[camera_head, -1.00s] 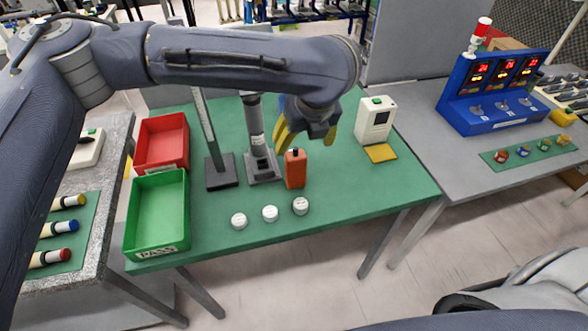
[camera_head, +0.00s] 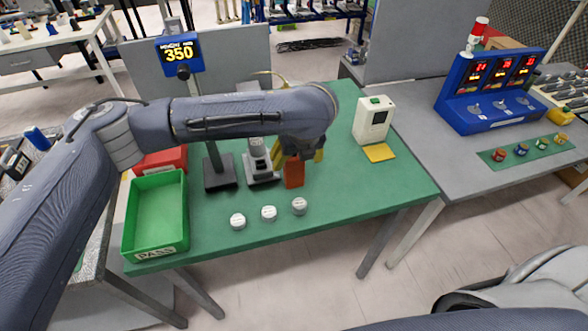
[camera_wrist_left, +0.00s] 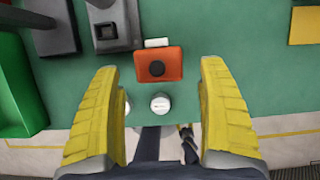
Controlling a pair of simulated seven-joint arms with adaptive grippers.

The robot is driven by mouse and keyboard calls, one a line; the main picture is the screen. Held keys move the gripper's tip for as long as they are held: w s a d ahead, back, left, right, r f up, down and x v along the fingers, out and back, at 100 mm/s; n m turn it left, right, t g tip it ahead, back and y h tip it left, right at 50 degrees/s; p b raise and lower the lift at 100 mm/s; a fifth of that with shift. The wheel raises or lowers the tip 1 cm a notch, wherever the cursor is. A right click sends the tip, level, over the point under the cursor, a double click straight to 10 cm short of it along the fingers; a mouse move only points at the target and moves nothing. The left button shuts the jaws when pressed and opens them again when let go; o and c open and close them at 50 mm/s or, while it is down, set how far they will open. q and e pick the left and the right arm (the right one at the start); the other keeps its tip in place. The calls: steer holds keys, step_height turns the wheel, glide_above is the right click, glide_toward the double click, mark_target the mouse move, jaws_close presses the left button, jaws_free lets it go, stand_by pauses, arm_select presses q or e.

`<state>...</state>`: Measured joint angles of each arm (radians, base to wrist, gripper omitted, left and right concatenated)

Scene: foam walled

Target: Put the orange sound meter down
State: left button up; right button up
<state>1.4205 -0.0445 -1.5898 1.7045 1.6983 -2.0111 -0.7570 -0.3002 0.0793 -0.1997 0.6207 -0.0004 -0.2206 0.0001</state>
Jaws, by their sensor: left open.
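The orange sound meter (camera_head: 294,173) stands upright on the green table (camera_head: 345,200), behind the white round pucks. In the left wrist view the sound meter (camera_wrist_left: 158,64) shows from above, with a dark round tip, beyond the two yellow fingers. My left gripper (camera_head: 297,157) is open, its fingers spread wide with nothing between them. In the head view it hangs just above and behind the meter and partly hides its top. In the left wrist view the open fingers (camera_wrist_left: 159,110) do not touch the meter. My right gripper is not in view.
Several white pucks (camera_head: 269,213) lie in front of the meter. A grey stand base (camera_head: 262,165) is close to its left, with a green tray (camera_head: 157,212) further left. A white device (camera_head: 373,120) and yellow pad (camera_head: 379,153) are at right. The table's right front is clear.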

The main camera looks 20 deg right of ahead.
arm_select(q)
steer(key=shift+x, duration=2.6)
steer(key=shift+c, duration=0.3)
steer(key=c, duration=1.5)
steer(key=shift+r, duration=0.1)
